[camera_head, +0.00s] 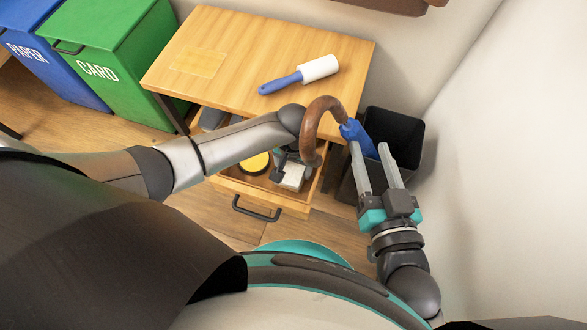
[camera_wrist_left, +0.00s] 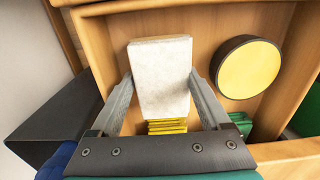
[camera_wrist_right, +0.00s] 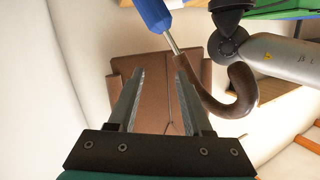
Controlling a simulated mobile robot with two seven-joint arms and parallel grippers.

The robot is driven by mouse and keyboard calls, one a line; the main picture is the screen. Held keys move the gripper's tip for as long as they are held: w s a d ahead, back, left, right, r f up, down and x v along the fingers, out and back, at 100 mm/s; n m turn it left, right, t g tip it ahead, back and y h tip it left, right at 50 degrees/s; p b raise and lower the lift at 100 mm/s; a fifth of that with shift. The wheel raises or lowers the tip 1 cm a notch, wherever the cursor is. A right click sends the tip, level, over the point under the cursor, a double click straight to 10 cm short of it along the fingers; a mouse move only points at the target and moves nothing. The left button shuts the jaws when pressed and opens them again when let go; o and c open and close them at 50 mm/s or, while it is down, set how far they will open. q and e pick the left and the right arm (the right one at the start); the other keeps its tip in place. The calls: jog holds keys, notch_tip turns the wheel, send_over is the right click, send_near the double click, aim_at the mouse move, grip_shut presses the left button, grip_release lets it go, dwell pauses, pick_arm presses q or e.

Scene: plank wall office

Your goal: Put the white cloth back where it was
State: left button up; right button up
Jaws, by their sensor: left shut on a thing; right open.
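The white cloth (camera_head: 292,177), a folded block, is in the open drawer (camera_head: 228,182) under the wooden tabletop. My left gripper (camera_head: 283,168) reaches down into the drawer and is shut on the cloth. In the left wrist view the cloth (camera_wrist_left: 161,80) sits between the two fingers (camera_wrist_left: 162,85), above a yellow stack (camera_wrist_left: 167,127). I cannot tell whether the cloth touches the drawer floor. My right gripper (camera_head: 370,152) is open and empty beside an umbrella with a brown hooked handle (camera_head: 312,118); the handle also shows in the right wrist view (camera_wrist_right: 240,92).
A round black tin with a yellow top (camera_wrist_left: 250,68) lies in the drawer, with a green item (camera_wrist_left: 240,122). A lint roller (camera_head: 300,75) lies on the tabletop (camera_head: 215,40). A black bin (camera_head: 408,135) stands right. Green (camera_head: 105,50) and blue (camera_head: 45,65) bins stand left.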

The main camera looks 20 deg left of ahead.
pick_arm(q)
jog(key=shift+f, duration=0.35)
pick_arm(e)
jog(key=shift+s+a+r+t, duration=0.2)
jog(key=shift+r+t, duration=0.1)
pick_arm(q)
jog(key=shift+f, duration=0.1)
jog(key=o, duration=1)
